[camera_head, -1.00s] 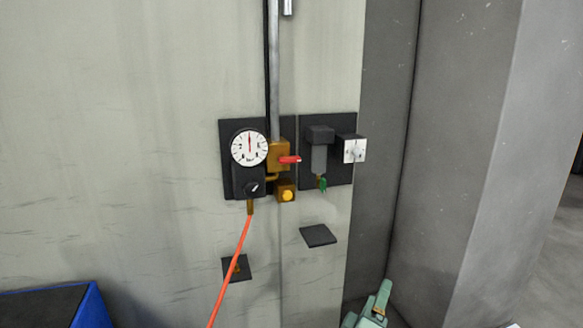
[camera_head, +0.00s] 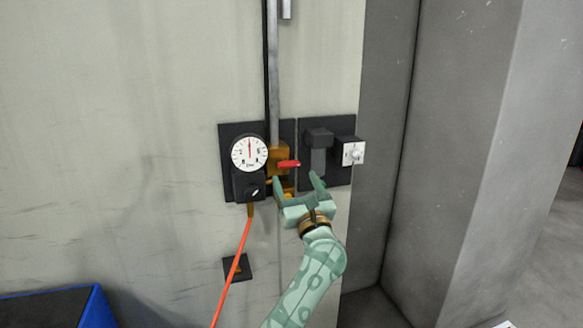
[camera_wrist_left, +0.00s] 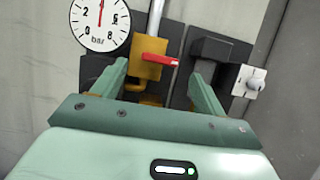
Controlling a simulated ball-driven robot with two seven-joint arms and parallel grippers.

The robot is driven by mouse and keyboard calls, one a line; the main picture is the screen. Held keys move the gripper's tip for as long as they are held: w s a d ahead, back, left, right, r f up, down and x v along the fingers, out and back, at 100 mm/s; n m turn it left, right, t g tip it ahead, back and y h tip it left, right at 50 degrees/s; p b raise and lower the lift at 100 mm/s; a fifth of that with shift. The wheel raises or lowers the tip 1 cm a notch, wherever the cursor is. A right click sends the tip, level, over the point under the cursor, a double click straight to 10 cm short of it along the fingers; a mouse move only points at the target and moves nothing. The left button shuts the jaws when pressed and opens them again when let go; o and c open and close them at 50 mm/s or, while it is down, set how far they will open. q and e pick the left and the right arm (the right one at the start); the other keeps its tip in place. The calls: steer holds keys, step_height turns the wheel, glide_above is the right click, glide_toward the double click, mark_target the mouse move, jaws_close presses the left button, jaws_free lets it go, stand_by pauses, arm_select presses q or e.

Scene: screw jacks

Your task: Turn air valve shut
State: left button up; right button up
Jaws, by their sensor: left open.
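The air valve is a brass block (camera_head: 277,157) on the wall pipe with a red lever (camera_head: 289,163) pointing right, across the pipe's line. In the left wrist view the red lever (camera_wrist_left: 157,59) lies between and beyond my fingertips. My left gripper (camera_head: 297,182) is open and empty, just below the lever, its fingers pointing up toward it. It also shows in the left wrist view (camera_wrist_left: 157,78), with a gap to the lever. My gripper hides the lower brass fitting in the head view. My right gripper is not in view.
A round pressure gauge (camera_head: 249,153) sits left of the valve, with an orange hose (camera_head: 233,265) hanging below. A dark unit (camera_head: 318,150) and a white box with a knob (camera_head: 353,152) are to the right. A blue-edged box (camera_head: 97,307) stands lower left.

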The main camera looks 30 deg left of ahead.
mark_target(290, 167)
arm_select(q)
steer(key=x, duration=0.4)
steer(key=shift+w+a, duration=0.1)
steer(key=c, duration=1)
